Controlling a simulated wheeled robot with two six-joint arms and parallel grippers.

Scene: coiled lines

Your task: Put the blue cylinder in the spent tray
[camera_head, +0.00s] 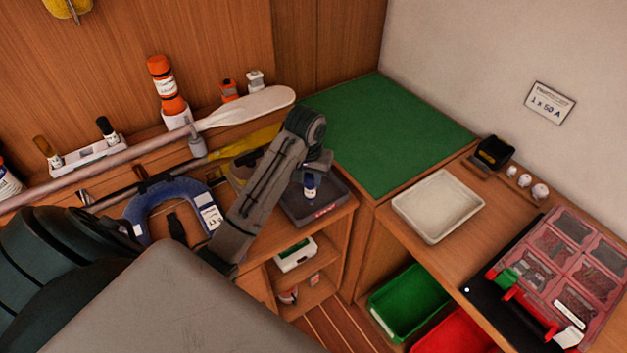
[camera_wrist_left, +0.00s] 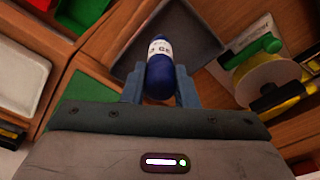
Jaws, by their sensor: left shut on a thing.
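In the head view the blue cylinder (camera_head: 310,186) shows below my left gripper (camera_head: 313,172), over the dark grey tray. This tray (camera_head: 335,193) has a small red label on its front, too small to read surely; I take it as the spent tray. The tray (camera_wrist_left: 198,22) also shows beyond the cylinder in the wrist view. Whether the cylinder touches the tray floor I cannot tell. My right gripper is not in view.
A blue horseshoe-shaped thing (camera_head: 150,197) and a paddle (camera_head: 245,108) lie left of the tray. A green mat (camera_head: 385,130) lies behind it. A white tray (camera_head: 437,207) stands on the right counter, with green (camera_head: 408,300) and red bins below. A yellow spool (camera_wrist_left: 268,78) is beside my gripper.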

